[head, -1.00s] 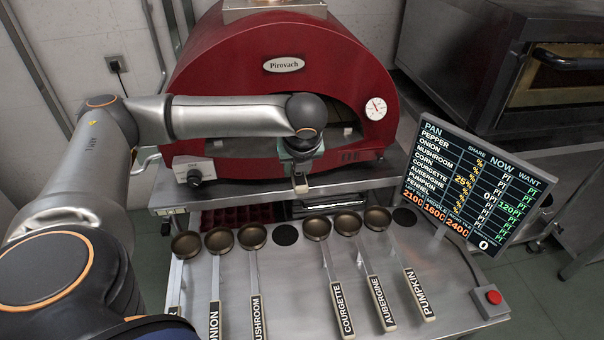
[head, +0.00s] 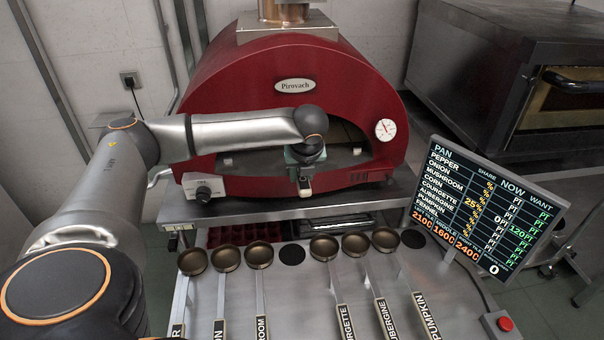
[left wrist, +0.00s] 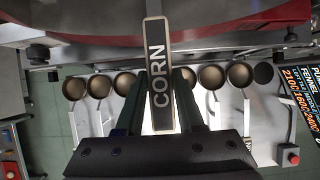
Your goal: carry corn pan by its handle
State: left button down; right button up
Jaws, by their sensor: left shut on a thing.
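My left gripper (head: 305,178) is in front of the red oven's mouth in the head view. It is shut on the handle of the corn pan. In the left wrist view the dark handle (left wrist: 157,65) with the white word CORN stands between the two fingers of my left gripper (left wrist: 158,110). In the head view only the pale end of the handle (head: 304,188) shows below the gripper. The pan's bowl is hidden in both views. My right gripper is not in view.
The red oven (head: 240,110) stands behind the steel table (head: 300,305). Several small pans (head: 258,254) rest on the table with labelled handles toward me. A bare dark round spot (head: 292,254) lies between them. A display board (head: 485,210) and red button (head: 504,324) are at right.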

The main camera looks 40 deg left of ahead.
pick_arm(q)
jog(key=shift+c, duration=2.2)
grip_release()
jog(key=shift+f, duration=0.1)
